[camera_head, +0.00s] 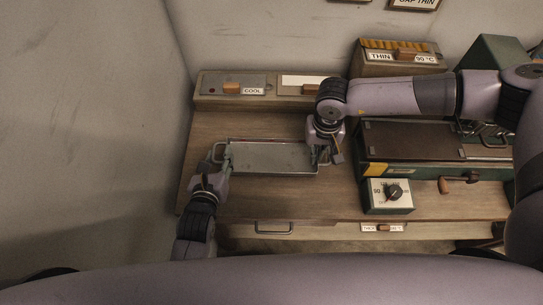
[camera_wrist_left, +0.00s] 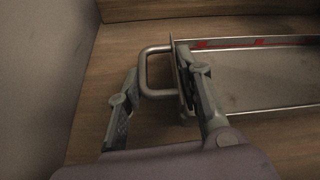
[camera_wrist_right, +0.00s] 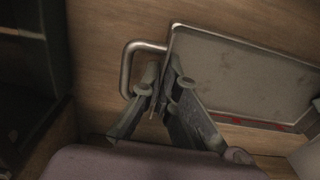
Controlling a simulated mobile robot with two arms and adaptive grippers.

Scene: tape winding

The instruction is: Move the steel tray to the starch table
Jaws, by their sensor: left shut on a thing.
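The steel tray (camera_head: 268,156) is a shallow rectangular pan with a loop handle at each end. It is over the wooden worktop; I cannot tell whether it touches it. My right gripper (camera_head: 322,156) is at the tray's right end. In the right wrist view its fingers (camera_wrist_right: 162,82) are close together around the end of the tray by the handle (camera_wrist_right: 127,65); their grip is unclear. No table is labelled starch in view.
A green-sided unit with a dark flat top (camera_head: 415,142) stands right of the tray, with a dial box (camera_head: 390,196) in front. A panel labelled COOL (camera_head: 225,83) and a THIN box (camera_head: 400,62) are behind. Bare worktop (camera_head: 300,203) lies in front; a wall is at left.

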